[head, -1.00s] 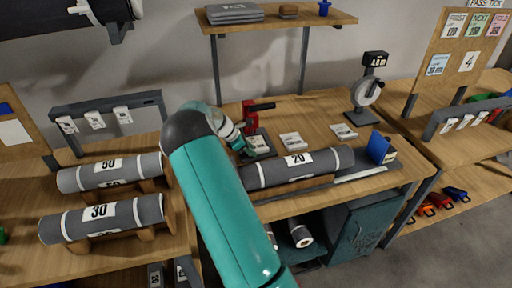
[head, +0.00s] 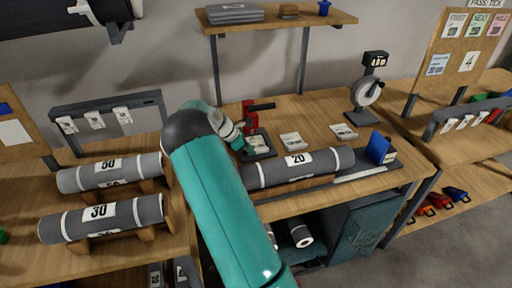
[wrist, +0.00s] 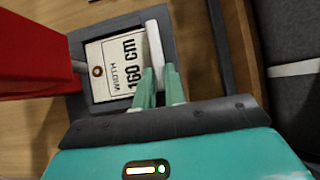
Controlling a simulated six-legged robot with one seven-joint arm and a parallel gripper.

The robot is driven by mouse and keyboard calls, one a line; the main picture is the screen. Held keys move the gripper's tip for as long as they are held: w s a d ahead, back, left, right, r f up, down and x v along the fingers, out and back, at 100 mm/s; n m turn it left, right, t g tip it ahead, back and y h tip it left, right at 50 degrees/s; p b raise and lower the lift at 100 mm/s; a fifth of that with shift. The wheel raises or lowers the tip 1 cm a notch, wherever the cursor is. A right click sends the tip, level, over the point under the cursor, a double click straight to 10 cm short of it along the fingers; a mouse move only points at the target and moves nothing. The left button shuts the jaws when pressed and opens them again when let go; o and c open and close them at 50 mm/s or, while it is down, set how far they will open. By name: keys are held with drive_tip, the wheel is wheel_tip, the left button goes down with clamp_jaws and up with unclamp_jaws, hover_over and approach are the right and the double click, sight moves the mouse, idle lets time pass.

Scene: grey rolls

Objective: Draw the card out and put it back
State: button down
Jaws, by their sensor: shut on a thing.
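A white card (wrist: 114,62) printed "WIDTH 160 cm", with a ringed hole near one corner, lies in a dark grey tray (wrist: 82,106) in the wrist view. A raised white strip (wrist: 155,38) runs along its right edge. My gripper (wrist: 160,78) has its two green fingers closed on this strip. In the head view my gripper (head: 239,145) is at the tray beside the red stamp-like device (head: 250,114). The card (head: 257,141) shows there only as a small white patch, partly hidden by my gripper. The red device (wrist: 30,52) is left of the card in the wrist view.
A grey roll marked 20 (head: 298,168) lies just in front of the tray. Two more cards (head: 293,141) (head: 343,131) lie to the right on the bench. A dial gauge (head: 367,92) and a blue block (head: 380,148) stand farther right. A shelf (head: 285,20) hangs above.

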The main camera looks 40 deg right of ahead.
drive_tip(key=shift+s+r, duration=0.1)
drive_tip(key=shift+s, duration=0.1)
drive_tip(key=shift+s+a+r, duration=0.1)
drive_tip(key=shift+s+a, duration=0.45)
drive_tip(key=shift+s, duration=0.35)
drive_tip(key=shift+s+a+r, duration=0.1)
drive_tip(key=shift+s+a, duration=0.4)
drive_tip(key=shift+s, duration=0.4)
drive_tip(key=shift+r, duration=0.15)
drive_tip(key=shift+r, duration=2.35)
